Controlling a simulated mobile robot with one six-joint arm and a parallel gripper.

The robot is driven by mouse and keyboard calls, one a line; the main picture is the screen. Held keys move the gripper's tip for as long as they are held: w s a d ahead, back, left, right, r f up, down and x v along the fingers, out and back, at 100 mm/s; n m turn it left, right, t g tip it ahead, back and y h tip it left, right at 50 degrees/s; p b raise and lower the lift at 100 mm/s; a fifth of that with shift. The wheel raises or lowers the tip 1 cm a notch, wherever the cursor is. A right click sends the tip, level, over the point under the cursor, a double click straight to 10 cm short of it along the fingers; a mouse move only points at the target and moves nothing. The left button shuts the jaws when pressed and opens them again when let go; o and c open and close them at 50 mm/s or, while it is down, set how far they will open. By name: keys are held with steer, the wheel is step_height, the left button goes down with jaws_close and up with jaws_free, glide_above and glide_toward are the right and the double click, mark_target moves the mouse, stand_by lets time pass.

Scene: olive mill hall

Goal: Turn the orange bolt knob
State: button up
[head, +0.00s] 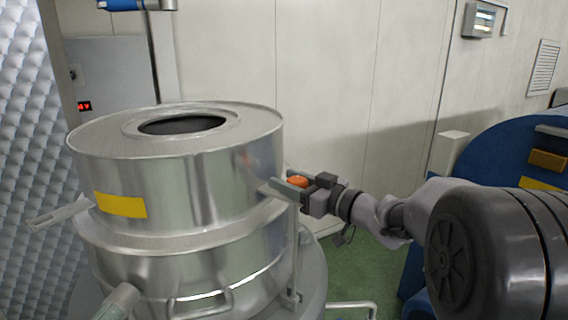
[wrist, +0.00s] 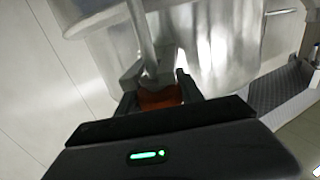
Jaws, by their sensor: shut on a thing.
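The orange bolt knob (head: 297,182) sits at the right side of a large round steel vessel (head: 190,180), near a bracket on its wall. My gripper (head: 290,184) reaches it from the right and is shut on the knob. In the wrist view the orange knob (wrist: 160,97) lies between the two dark fingers (wrist: 158,90), with a metal rod and bracket just beyond it. The fingers and the gripper body hide part of the knob, so its turn angle cannot be told.
A blue machine (head: 510,150) stands at the right behind my arm. A quilted metal wall (head: 25,150) is close at the left. A bent metal handle (head: 350,306) sticks out low at the vessel's right. Green floor (head: 352,262) shows between vessel and blue machine.

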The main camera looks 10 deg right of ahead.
steer(key=n+g+y+p, duration=0.1)
steer(key=n+g+p, duration=0.1)
steer(key=n+g+y+p, duration=0.1)
steer(key=g+y+p, duration=0.1)
steer(key=p, duration=0.1)
steer(key=s+n+g+y+p, duration=0.1)
steer(key=n+g+y+p, duration=0.1)
steer(key=p, duration=0.1)
steer(key=shift+a+f+n+g, duration=0.1)
steer(key=shift+a+n+g, duration=0.2)
steer(key=shift+a, duration=0.1)
steer(key=shift+s+f, duration=0.1)
steer(key=o, duration=1.2)
steer(key=shift+o, duration=0.9)
steer(key=shift+a, duration=0.1)
